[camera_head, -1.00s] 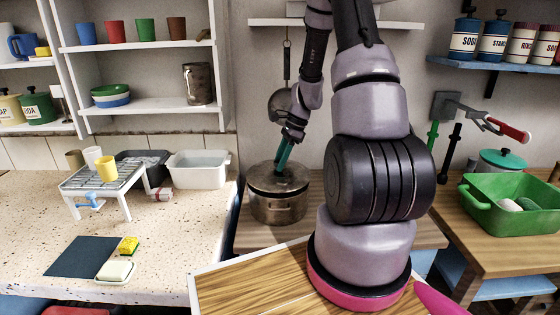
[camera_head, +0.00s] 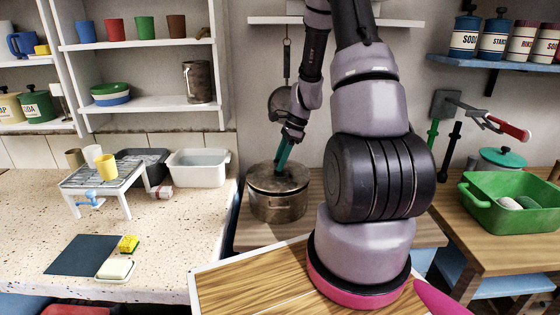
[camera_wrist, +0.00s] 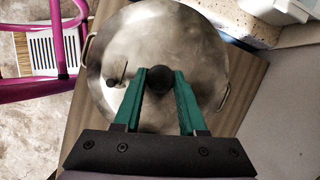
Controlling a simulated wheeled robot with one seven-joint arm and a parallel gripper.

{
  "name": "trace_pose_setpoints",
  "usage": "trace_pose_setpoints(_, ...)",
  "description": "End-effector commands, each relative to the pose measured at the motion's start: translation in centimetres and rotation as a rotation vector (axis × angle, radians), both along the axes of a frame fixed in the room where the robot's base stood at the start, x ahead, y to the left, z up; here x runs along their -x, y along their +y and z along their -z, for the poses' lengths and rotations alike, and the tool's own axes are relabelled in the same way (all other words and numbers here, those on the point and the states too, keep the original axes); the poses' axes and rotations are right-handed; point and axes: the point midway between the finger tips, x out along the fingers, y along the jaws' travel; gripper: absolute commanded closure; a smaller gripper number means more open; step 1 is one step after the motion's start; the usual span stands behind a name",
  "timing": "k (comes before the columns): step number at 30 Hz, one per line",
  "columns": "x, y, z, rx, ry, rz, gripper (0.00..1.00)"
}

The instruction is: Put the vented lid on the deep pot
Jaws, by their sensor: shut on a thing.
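The deep pot (camera_head: 278,207) is a worn grey metal pot on a wooden surface behind my arm. A metal lid (camera_head: 278,178) lies over its top, and from here it looks seated on the rim or very close to it. In the wrist view the round lid (camera_wrist: 190,45) fills the middle, with a dark knob (camera_wrist: 160,82) and a small dark vent piece to its left. My gripper (camera_head: 282,166) points down over the lid. In the wrist view its green fingers (camera_wrist: 160,78) are shut on the knob. A pot handle (camera_wrist: 88,48) shows at the lid's left edge.
A white basin (camera_head: 198,168) and a dish rack (camera_head: 95,180) stand on the speckled counter to the left. A ladle (camera_head: 283,103) hangs on the wall behind the gripper. A green tub (camera_head: 500,215) and a teal-lidded pot (camera_head: 502,160) stand on the right table.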

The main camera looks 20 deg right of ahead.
Motion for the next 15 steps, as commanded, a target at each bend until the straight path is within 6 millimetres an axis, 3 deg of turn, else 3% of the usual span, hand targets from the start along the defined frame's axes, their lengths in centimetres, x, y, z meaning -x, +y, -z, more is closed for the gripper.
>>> trace_pose_setpoints(15, 0.01, 0.01, 0.58, 0.0, 0.001, 0.001, 1.0)
